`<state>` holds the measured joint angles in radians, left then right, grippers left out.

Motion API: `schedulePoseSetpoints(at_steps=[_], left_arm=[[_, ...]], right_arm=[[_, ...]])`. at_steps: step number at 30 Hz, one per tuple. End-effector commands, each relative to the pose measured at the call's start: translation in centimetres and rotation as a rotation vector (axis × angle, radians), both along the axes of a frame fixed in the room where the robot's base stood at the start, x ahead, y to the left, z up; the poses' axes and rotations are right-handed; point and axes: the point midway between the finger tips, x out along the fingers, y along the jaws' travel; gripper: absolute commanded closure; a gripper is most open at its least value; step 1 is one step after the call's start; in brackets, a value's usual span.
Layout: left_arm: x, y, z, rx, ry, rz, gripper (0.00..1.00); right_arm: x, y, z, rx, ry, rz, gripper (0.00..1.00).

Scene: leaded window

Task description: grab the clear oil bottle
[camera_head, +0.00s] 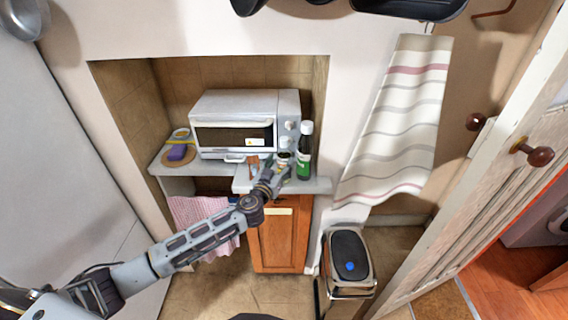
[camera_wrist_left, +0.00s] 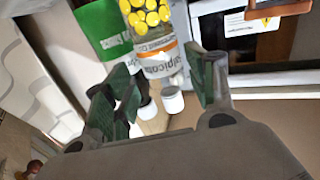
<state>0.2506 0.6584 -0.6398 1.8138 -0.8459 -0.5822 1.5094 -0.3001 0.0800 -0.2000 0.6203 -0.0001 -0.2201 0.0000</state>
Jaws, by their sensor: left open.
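I cannot tell for sure which is the clear oil bottle. My left gripper (camera_head: 277,172) is at the shelf's front, left of the green-labelled bottle. In the wrist view its fingers (camera_wrist_left: 162,92) are apart, with the clear container beyond them. My right gripper is out of view.
Two small white-topped items (camera_wrist_left: 172,100) show between the fingers. A white toaster oven (camera_head: 235,125) stands close behind. The grey shelf (camera_head: 318,186) has a front edge above a wooden cupboard door (camera_head: 284,238). A striped towel (camera_head: 398,120) hangs at right, above a bin (camera_head: 348,270).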

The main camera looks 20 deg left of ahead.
Motion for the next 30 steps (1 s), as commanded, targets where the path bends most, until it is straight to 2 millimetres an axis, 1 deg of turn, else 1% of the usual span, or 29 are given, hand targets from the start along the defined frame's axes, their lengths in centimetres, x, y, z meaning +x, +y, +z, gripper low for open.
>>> schedulePoseSetpoints(at_steps=[11,30], left_arm=[[0.4,0.0,0.0,0.0,0.0,0.001,0.44],[4.5,-0.1,-0.4,0.0,0.0,0.001,0.44]], right_arm=[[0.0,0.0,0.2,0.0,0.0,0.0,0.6],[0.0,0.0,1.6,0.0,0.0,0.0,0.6]])
